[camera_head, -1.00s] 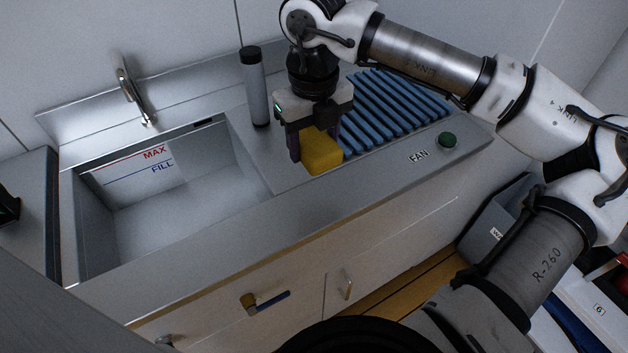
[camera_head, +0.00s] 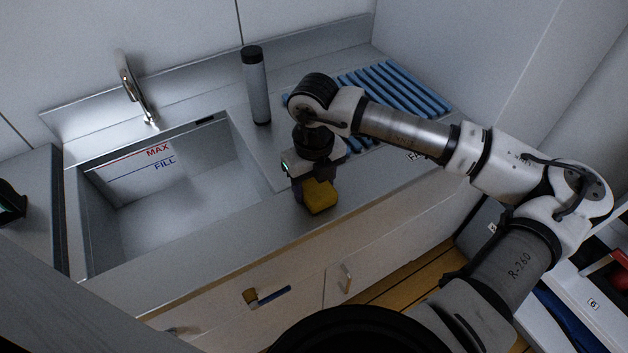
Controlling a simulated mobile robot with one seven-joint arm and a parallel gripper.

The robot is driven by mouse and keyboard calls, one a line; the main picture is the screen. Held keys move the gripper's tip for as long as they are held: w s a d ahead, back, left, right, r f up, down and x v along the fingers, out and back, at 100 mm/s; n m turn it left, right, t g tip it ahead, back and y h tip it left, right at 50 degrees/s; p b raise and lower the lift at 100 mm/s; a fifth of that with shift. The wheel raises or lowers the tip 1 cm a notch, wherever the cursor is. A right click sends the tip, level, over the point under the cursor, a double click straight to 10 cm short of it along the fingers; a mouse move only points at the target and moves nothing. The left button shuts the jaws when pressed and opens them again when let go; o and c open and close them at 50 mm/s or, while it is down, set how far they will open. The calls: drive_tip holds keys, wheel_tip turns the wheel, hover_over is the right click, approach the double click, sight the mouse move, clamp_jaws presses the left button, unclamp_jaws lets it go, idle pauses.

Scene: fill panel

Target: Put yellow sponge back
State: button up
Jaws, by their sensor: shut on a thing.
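The yellow sponge (camera_head: 320,197) is a small block held between the fingers of my gripper (camera_head: 309,192). My gripper is shut on it and points down at the front part of the steel counter, right of the sink. I cannot tell whether the sponge touches the counter or hangs above it. My arm hides part of the counter behind the gripper.
The empty sink (camera_head: 170,195) with MAX and FILL marks lies to the left, under a faucet (camera_head: 135,90). A grey bottle (camera_head: 257,88) stands behind my gripper. A blue ribbed rack (camera_head: 400,88) lies at the back right. A cabinet handle (camera_head: 347,278) is below the counter.

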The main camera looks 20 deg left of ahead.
sight(314, 183)
drive_tip(key=shift+f+b, duration=0.15)
drive_tip(key=shift+b, duration=0.15)
drive_tip(key=o, duration=1)
drive_tip(key=shift+c, duration=0.2)
wheel_tip(314, 183, up, 12)
drive_tip(key=b, duration=0.1)
drive_tip(key=shift+r, duration=0.2)
